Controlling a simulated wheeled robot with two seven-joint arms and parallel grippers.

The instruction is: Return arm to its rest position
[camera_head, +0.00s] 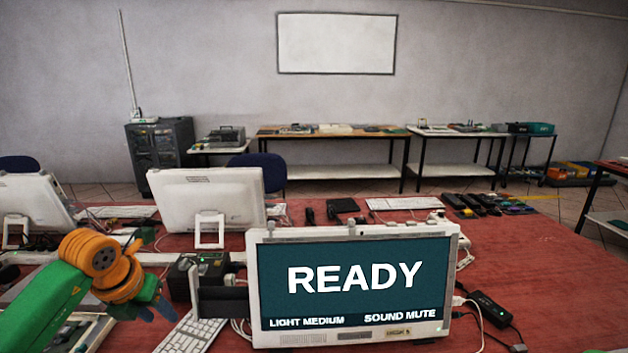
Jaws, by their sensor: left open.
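My left arm, green with orange joints, comes in from the lower left. My left gripper (160,308) is at its end, above the table left of the front monitor, open with nothing seen between its fingers. Its fingers are small and partly hidden by the orange wrist. The front monitor (355,285) stands upright, reads "READY", and is apart from the gripper. My right gripper is not in view.
The red table (530,260) holds a white keyboard (192,333) near my left gripper, a black box (200,268), two rear monitors (205,200), loose cables and a black adapter (489,309). The table's right side is mostly clear.

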